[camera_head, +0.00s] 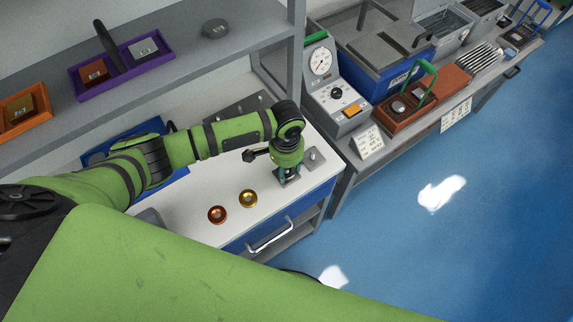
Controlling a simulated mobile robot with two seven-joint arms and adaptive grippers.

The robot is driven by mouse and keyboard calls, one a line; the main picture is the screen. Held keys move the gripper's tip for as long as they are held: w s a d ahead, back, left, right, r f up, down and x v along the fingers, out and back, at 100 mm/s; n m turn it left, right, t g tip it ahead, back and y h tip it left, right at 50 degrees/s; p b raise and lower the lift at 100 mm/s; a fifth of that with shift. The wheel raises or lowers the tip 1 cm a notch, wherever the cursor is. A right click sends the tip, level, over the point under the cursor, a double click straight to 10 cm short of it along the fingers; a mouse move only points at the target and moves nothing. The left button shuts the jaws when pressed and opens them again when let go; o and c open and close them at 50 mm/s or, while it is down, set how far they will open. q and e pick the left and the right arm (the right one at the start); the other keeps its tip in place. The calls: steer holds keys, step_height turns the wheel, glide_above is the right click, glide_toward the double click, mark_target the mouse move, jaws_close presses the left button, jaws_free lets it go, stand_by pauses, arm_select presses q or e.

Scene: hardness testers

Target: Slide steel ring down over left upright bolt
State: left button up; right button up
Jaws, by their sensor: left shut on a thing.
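My left gripper (288,179) points down over the left part of a small grey metal plate (317,164) near the right end of the white bench top. It is shut on what appears to be the steel ring, which is too small and too covered by the fingers to make out. One upright bolt (312,152) shows on the plate, right of the gripper. The left upright bolt is hidden at the gripper, so I cannot tell whether the ring is around it. My right gripper is out of view.
A copper-coloured ring (217,215) and a brass-coloured ring (248,198) lie on the white bench top (190,213), left of the gripper. A grey plate with pegs (238,108) lies behind my arm. A hardness tester (334,95) stands on the bench at right. A shelf (180,75) hangs above.

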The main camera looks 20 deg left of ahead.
arm_select(q)
steer(key=o, duration=1.4)
steer(key=shift+r, duration=0.1)
step_height(320, 180, up, 12)
steer(key=shift+s, duration=0.1)
